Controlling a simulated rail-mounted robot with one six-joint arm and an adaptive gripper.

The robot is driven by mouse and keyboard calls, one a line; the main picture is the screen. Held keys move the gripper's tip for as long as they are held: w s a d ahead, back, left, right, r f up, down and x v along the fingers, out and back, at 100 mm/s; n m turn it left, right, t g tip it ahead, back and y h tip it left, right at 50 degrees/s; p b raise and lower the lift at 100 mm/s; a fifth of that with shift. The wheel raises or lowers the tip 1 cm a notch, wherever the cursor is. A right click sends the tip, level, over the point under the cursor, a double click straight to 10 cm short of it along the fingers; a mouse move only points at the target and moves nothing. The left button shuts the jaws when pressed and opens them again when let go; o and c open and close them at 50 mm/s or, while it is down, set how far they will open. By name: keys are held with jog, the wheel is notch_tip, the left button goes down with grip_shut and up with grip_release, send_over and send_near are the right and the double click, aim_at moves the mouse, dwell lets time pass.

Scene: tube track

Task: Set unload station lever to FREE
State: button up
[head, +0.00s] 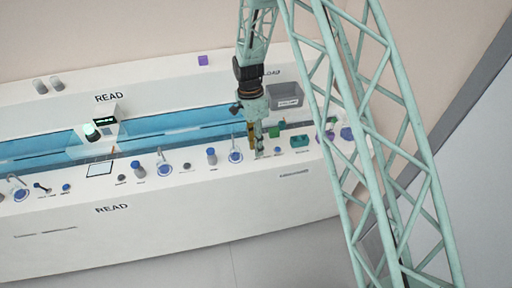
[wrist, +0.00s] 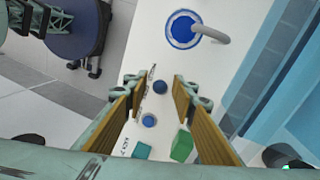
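My gripper (head: 257,147) is low over the front counter at the right part of the bench, pointing down. In the wrist view its two tan-padded fingers (wrist: 157,82) are apart with nothing held between them. A dark blue round knob (wrist: 160,87) shows in the gap between the fingertips, below them. A second blue knob (wrist: 149,121) is close by. Either could be the top of the unload station lever; I cannot tell which, and the lever's setting and the small printed labels are not readable. Whether the fingers touch a knob is unclear.
A blue ring with a curved grey tube (wrist: 185,30) stands beside the knobs. A green block (wrist: 182,145) and a teal block (wrist: 141,151) are near the fingers. A grey bin (head: 286,97) stands behind my gripper. The blue channel (head: 175,126) runs along the bench.

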jog(key=c, duration=0.8)
jog(key=shift+d+y, duration=0.2)
jog(key=shift+y, duration=0.2)
jog(key=shift+c, duration=0.2)
jog(key=shift+w+d+r+g+y+b, duration=0.15)
jog(key=shift+d+g+y+b, duration=0.35)
jog(key=shift+y, duration=0.8)
jog(key=shift+w+d+f+n+g+y+b, duration=0.15)
jog(key=shift+d+y+b, duration=0.25)
jog(key=shift+y, duration=0.35)
jog(key=shift+d+n+g+y+b, duration=0.1)
jog(key=shift+d+g+y+b, duration=0.2)
jog(key=shift+y, duration=0.5)
jog(key=shift+w+d+f+n+g+y+b, duration=0.15)
jog(key=shift+d+y+b, duration=0.3)
jog(key=shift+y, duration=0.3)
jog(key=shift+r, duration=0.1)
jog(key=o, duration=0.8)
jog(key=shift+o, duration=0.2)
jog(key=shift+d+r, duration=0.15)
